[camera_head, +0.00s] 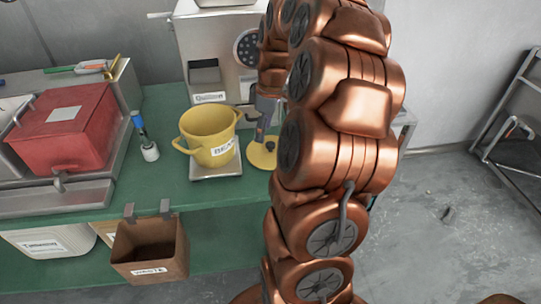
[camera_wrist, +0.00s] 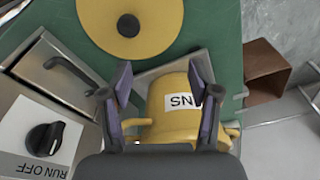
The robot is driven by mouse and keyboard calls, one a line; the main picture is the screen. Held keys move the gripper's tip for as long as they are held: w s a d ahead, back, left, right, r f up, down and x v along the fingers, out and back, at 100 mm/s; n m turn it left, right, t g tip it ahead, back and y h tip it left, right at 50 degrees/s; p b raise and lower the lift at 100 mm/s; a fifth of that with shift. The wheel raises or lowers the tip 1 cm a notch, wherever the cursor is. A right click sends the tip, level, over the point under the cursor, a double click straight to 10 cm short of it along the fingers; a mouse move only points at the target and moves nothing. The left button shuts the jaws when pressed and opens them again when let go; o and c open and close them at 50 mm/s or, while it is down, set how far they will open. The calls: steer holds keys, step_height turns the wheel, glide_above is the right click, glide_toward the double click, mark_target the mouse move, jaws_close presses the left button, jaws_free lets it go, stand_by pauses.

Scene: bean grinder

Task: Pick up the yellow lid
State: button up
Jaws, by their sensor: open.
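The yellow lid (camera_head: 259,160) lies flat on the green table, just right of the yellow pot. It is round with a black knob, and my arm hides part of it in the head view. In the wrist view the lid (camera_wrist: 165,38) is at the top, with its knob left of centre and its upper edge cut off. My gripper (camera_wrist: 160,63) is open and empty, its fingertips spread below the lid in the picture. In the head view my gripper (camera_head: 263,128) is above the lid, near its knob. I cannot tell the exact height.
The yellow pot (camera_head: 208,133) with two handles stands on a scale (camera_head: 216,171) close beside my gripper. A grinder machine (camera_head: 221,50) stands behind. A red container (camera_head: 66,125) is at left, a brown waste bin (camera_head: 150,249) hangs at the table front.

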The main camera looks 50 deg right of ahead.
glide_above(271, 144)
steer(key=s, duration=0.1)
steer(key=f, duration=0.2)
steer(key=shift+w+f+p, duration=0.2)
steer(key=shift+f+p, duration=0.1)
steer(key=shift+f, duration=0.95)
steer(key=shift+w+f+p, duration=0.2)
steer(key=shift+f+p, duration=0.05)
steer(key=shift+f, duration=0.95)
steer(key=shift+w+f+p, duration=0.2)
steer(key=shift+f+p, duration=0.1)
steer(key=shift+f, duration=0.95)
jaws_close()
